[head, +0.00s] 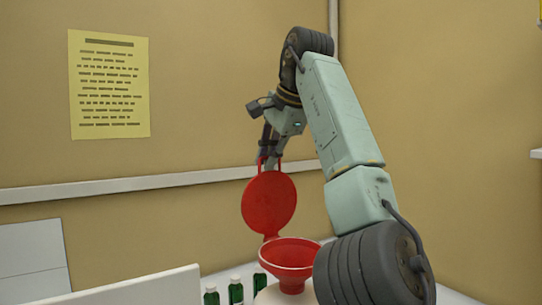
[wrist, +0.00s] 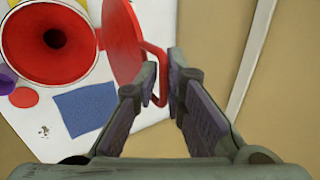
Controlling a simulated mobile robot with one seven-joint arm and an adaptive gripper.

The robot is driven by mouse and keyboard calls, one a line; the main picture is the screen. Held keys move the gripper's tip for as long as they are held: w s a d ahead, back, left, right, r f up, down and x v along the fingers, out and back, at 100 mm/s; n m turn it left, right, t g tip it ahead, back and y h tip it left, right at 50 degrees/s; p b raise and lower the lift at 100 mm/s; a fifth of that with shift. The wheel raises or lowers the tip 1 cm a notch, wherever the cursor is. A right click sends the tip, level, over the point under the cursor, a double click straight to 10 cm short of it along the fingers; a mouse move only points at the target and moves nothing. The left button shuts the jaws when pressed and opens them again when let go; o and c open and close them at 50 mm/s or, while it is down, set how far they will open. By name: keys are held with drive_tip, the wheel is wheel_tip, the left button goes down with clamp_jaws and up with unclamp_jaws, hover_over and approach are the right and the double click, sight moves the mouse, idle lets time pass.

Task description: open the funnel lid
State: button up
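The red funnel (head: 288,256) stands mouth up at the bottom middle of the head view; in the wrist view its round bowl (wrist: 48,38) is uncovered. The red round lid (head: 269,204) stands raised, roughly upright, with its lower edge by the funnel's rim. In the wrist view the lid (wrist: 121,38) is seen at a slant, right of the bowl. My gripper (wrist: 164,65) is at the lid's red loop handle (wrist: 163,88), which lies between the fingertips. The fingers are apart with a narrow gap; whether they press on the handle is not clear. In the head view my gripper (head: 269,158) is above the lid.
Several green-filled bottles (head: 236,290) with white caps stand left of the funnel. A white panel (head: 130,289) is at the front left. The wrist view shows a blue square (wrist: 88,108) on the white surface. A wall with a yellow notice (head: 110,86) is behind.

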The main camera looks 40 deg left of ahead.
drive_tip(key=o, duration=0.3)
drive_tip(key=shift+w+a+f, duration=0.1)
drive_tip(key=shift+f, duration=0.2)
drive_tip(key=shift+o, duration=0.2)
drive_tip(key=shift+r, duration=0.3)
drive_tip(key=shift+d+r, duration=0.25)
drive_tip(key=shift+r, duration=0.1)
drive_tip(key=s+d, duration=0.4)
drive_tip(key=d, duration=0.7)
drive_tip(key=shift+s+d, duration=0.15)
drive_tip(key=shift+d, duration=0.1)
